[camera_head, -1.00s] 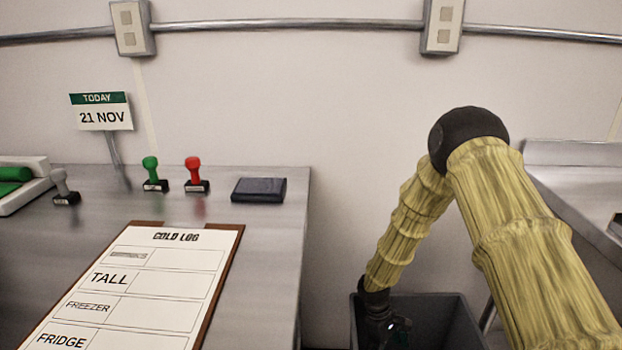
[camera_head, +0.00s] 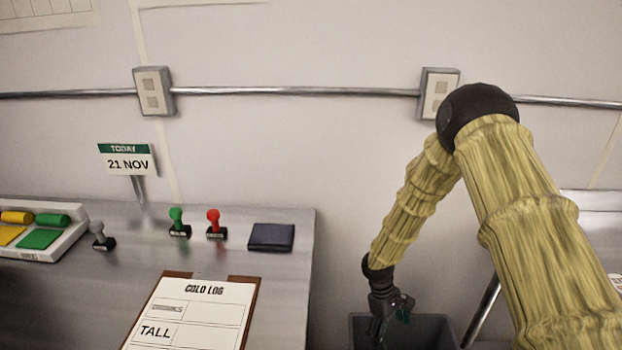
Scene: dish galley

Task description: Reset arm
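My arm, in a yellow ribbed sleeve, comes in from the lower right and bends down at a black elbow. My gripper (camera_head: 392,322) hangs pointing down just above the grey bin (camera_head: 440,322), to the right of the counter. It is small and dark in the view, and whether its fingers are open or shut cannot be made out. I see nothing clearly held in it.
The steel counter (camera_head: 60,300) on the left bears a clipboard (camera_head: 190,318), a green stamp (camera_head: 178,222), a red stamp (camera_head: 214,224), a grey stamp (camera_head: 101,236), a dark pad (camera_head: 271,237), a date sign (camera_head: 128,160) and a colour tray (camera_head: 40,242). Another steel surface (camera_head: 598,225) stands right.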

